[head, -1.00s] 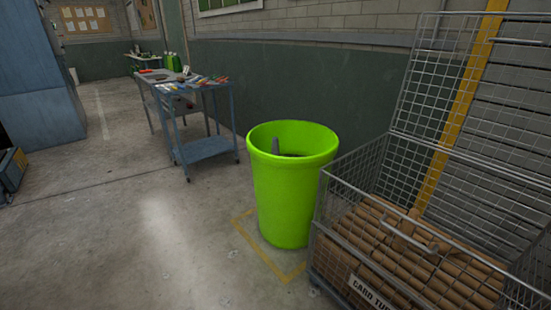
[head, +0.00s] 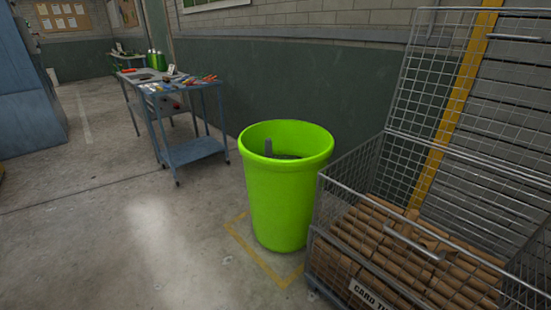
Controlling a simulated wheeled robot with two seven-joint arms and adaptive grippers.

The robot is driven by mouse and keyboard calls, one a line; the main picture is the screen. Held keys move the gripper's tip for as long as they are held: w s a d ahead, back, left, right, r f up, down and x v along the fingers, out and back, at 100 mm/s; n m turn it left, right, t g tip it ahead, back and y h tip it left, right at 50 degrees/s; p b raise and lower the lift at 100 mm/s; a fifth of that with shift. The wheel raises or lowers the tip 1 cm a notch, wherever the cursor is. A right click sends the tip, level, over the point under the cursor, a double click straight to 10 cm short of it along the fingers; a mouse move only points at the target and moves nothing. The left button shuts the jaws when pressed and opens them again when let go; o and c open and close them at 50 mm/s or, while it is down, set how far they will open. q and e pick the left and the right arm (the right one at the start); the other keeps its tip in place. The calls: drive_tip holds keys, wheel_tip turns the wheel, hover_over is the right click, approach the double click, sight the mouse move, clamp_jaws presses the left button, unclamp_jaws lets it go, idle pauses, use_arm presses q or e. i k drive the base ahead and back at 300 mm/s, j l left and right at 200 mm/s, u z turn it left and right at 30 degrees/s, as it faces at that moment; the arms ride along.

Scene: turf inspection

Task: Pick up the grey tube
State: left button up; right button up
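The bin stands on the concrete floor near the middle of the head view. Neither of my grippers shows in this view.
A wire cage (head: 345,228) holding several brown cardboard tubes (head: 400,245) stands right of the bin. A blue trolley (head: 190,152) with tools is behind left. A blue cabinet (head: 30,95) is far left. The floor (head: 120,245) left of the bin is clear.

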sight(267, 141)
drive_tip(key=i+j+z, duration=0.6)
drive_tip(key=j, duration=0.2)
drive_tip(key=i+j+z, duration=0.15)
drive_tip(key=j, duration=0.2)
drive_tip(key=i+j+z, duration=0.2)
drive_tip(key=j, duration=0.15)
drive_tip(key=i+j+z, duration=0.2)
drive_tip(key=j, duration=0.15)
drive_tip(key=j+z, duration=0.2)
drive_tip(key=j, duration=0.2)
drive_tip(key=i+j+z, duration=0.2)
drive_tip(key=j, duration=0.2)
drive_tip(key=k+l, duration=0.05)
drive_tip(key=k, duration=0.05)
